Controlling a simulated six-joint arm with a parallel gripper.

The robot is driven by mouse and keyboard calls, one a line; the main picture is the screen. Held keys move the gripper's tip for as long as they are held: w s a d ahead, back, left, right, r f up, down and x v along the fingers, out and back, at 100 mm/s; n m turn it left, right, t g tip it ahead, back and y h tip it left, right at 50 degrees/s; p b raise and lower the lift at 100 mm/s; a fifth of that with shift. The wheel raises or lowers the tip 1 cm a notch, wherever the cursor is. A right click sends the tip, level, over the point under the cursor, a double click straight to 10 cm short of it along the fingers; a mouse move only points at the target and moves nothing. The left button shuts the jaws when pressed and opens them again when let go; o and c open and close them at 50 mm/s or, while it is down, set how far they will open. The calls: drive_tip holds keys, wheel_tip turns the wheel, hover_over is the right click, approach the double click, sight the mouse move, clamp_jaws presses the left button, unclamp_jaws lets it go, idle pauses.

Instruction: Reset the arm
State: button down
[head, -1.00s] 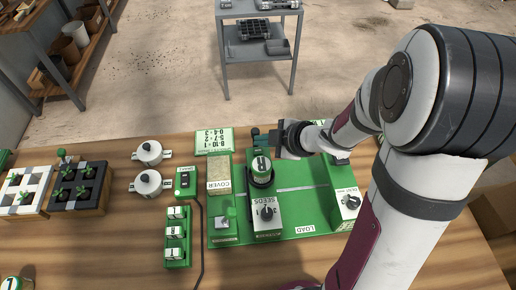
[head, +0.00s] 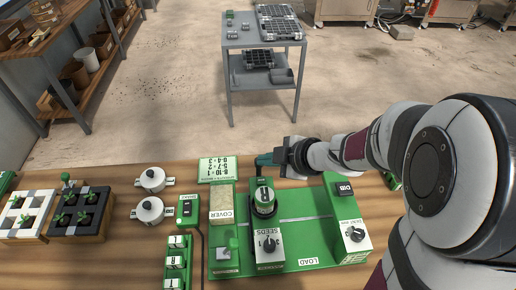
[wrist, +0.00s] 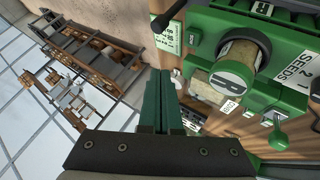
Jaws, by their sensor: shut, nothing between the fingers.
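My gripper (head: 264,160) is shut and empty, above the back edge of the green seeder (head: 310,205). Its two green fingers lie together in the wrist view (wrist: 163,100). The canister also shows in the wrist view (wrist: 232,80), to the right of the fingers.
The SEEDS dial box (head: 268,245), COVER block (head: 222,203) and DIB box (head: 345,189) are on the seeder. Two white pots (head: 150,210) and a dark planter (head: 78,212) stand to the left. A grey cart (head: 262,75) stands beyond the bench. Bare wood lies between pots and planter.

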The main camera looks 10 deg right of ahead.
drive_tip(key=w+d+r+m+t+h, duration=0.1)
drive_tip(key=d+r+m+t+h, duration=0.2)
drive_tip(key=d+r+m+h, duration=0.35)
drive_tip(key=s+d+m+g+h, duration=0.3)
drive_tip(key=s+d+m, duration=0.3)
drive_tip(key=m, duration=0.2)
drive_tip(key=s+a+f+m+g+y, duration=0.1)
drive_tip(key=s+a+m+g+y, duration=0.1)
drive_tip(key=s+a, duration=0.4)
drive_tip(key=s+a+f+m+g+y, duration=0.1)
drive_tip(key=s+a+m+g+y, duration=0.2)
drive_tip(key=s, duration=1.1)
drive_tip(key=a+m+g, duration=0.2)
drive_tip(key=a+m, duration=0.1)
drive_tip(key=shift+s+f, duration=0.25)
drive_tip(key=shift+f, duration=0.1)
